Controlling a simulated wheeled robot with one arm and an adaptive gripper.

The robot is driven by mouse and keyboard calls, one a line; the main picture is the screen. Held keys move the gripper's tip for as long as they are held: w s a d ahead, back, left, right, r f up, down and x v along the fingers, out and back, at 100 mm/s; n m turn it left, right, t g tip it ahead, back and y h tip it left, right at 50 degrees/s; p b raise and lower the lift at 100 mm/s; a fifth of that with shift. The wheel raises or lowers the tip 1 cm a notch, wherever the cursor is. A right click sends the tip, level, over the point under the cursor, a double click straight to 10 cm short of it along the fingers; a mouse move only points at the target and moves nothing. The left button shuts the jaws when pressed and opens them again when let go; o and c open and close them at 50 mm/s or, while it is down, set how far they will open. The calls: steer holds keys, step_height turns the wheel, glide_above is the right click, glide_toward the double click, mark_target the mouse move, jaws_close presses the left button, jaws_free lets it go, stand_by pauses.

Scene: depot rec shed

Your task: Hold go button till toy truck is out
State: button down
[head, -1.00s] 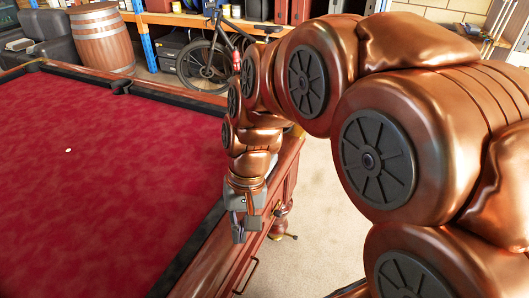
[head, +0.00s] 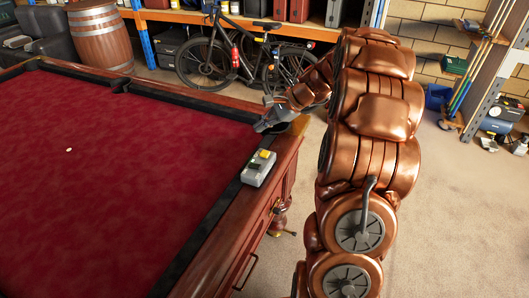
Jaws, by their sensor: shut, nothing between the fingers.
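A small grey control box (head: 258,169) sits on the wooden rail of the pool table, near its right corner. It has a yellow button (head: 265,154) at its far end and a darker one nearer; I cannot tell which is the go button. My gripper (head: 263,127) is beyond the box, low over the table's far right corner, apart from the buttons. It is shut and empty. No toy truck shows in this view.
The red pool table (head: 120,170) fills the left, with a small white ball (head: 69,150) on its cloth. A bicycle (head: 240,58), a barrel (head: 100,37) and shelving stand behind.

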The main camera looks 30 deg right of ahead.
steer(key=shift+w+d+f+m+t, duration=0.1)
steer(key=shift+w+d+m+t, duration=0.1)
steer(key=shift+d, duration=0.4)
steer(key=shift+w+d+m+t, duration=0.1)
steer(key=shift+w+d+m, duration=0.1)
steer(key=shift+d, duration=0.4)
steer(key=shift+f, duration=0.15)
steer(key=b, duration=0.5)
glide_above(266, 153)
step_height(266, 153, down, 6)
steer(key=shift+s+d+r, duration=0.1)
steer(key=shift+f, duration=1.35)
steer(key=shift+f+b, duration=0.2)
steer(key=shift+b, duration=0.1)
steer(key=shift+f, duration=0.2)
